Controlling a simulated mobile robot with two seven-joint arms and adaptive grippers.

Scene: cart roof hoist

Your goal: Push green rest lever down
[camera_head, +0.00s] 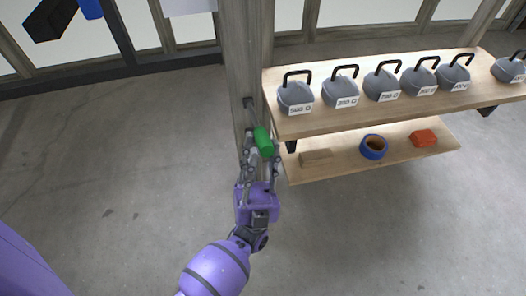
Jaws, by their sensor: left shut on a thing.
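The green rest lever (263,142) shows as a short green cylinder beside the wooden post (243,60). My left gripper (261,152) reaches up from below and is shut on the green lever, with its fingers on both sides of it. My right gripper is not in view.
A wooden shelf (390,103) right of the post holds several grey kettle-shaped weights (341,92) with labels. The lower shelf (345,165) holds a wooden block (316,157), a blue ring (374,146) and an orange-red object (424,138). The floor at left is clear.

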